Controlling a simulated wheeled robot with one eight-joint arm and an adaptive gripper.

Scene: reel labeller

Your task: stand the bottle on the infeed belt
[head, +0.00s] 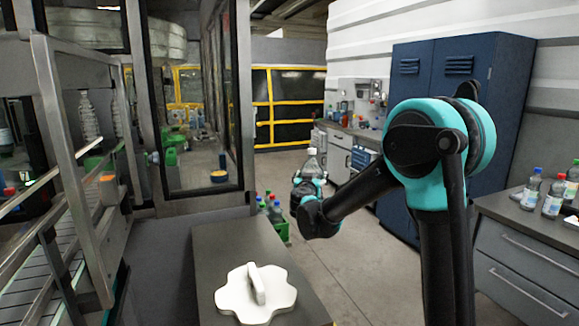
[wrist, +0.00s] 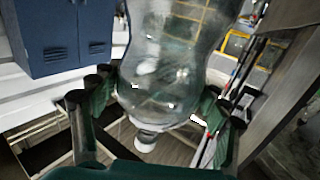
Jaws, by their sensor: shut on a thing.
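A clear empty bottle (head: 312,163) with a white cap stands upright in my gripper (head: 310,190), in the middle of the head view. The fingers close around its body, and its lower part is mostly hidden by my gripper and arm. In the wrist view the bottle (wrist: 165,60) fills the middle between the fingers of my gripper (wrist: 155,108), its white cap toward the bottom of the picture. The slatted infeed belt (head: 60,285) runs inside the machine at the lower left of the head view, well apart from the bottle. Frame bars partly cover it.
A grey table (head: 222,240) with a white lobed part (head: 256,297) lies between my arm and the machine. Metal frame posts (head: 75,170) edge the belt. A green crate of bottles (head: 272,212) stands behind the table. Bottles (head: 553,197) stand on a right-hand counter; blue lockers (head: 440,70) are behind.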

